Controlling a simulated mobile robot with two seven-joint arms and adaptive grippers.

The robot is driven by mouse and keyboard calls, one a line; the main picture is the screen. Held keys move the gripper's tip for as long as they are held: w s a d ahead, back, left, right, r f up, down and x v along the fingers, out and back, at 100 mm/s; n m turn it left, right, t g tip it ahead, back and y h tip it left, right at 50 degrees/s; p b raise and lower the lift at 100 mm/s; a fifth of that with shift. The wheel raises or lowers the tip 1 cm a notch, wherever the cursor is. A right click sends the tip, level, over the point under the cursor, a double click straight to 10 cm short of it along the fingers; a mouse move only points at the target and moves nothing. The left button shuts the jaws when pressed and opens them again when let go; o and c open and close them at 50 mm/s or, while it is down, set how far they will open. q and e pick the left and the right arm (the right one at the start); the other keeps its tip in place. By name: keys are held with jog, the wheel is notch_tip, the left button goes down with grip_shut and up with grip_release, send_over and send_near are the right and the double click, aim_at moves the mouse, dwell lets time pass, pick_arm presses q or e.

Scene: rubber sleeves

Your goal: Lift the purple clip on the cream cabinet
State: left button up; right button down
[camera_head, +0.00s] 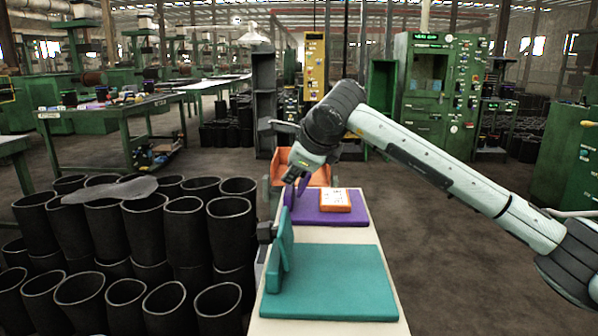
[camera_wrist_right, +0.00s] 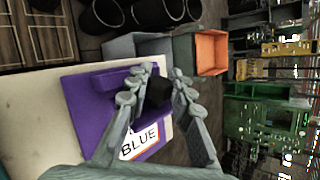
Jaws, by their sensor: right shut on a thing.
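The purple clip (camera_head: 289,195) stands upright at the left edge of a flat purple pad (camera_head: 345,219) on the cream cabinet (camera_head: 360,235). My right gripper (camera_head: 297,181) reaches in from the right, at the clip's upper end. In the right wrist view, the right gripper's fingers (camera_wrist_right: 162,73) are shut on a dark block at the purple clip (camera_wrist_right: 118,79); the fingers partly cover the clip. I cannot tell whether the clip is clear of the pad (camera_wrist_right: 83,108). My left gripper is not in view.
A teal pad (camera_head: 335,283) with an upright teal clip (camera_head: 285,238) is nearer. Several black rubber sleeves (camera_head: 185,228) stand left of the cabinet. An orange-lined bin (camera_head: 320,178) is behind it.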

jog(key=shift+a+n+h, duration=0.4)
jog(key=shift+a+h, duration=0.05)
jog(key=shift+h, duration=0.35)
jog(key=n+h, duration=0.1)
jog(key=a+h, duration=0.1)
jog(key=h, duration=0.1)
jog(key=shift+a+f+n+b, duration=0.2)
jog(key=shift+f+n+b, duration=0.15)
jog(key=shift+n, duration=0.05)
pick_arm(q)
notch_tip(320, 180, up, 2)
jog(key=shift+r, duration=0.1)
pick_arm(e)
jog(key=shift+a+f+h, duration=0.15)
jog(key=shift+h, duration=0.45)
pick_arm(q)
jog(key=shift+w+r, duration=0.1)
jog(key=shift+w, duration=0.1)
pick_arm(e)
jog(key=shift+n, duration=0.3)
jog(key=c, duration=1.3)
grip_release()
jog(key=shift+f, duration=0.1)
jog(key=v, duration=1.2)
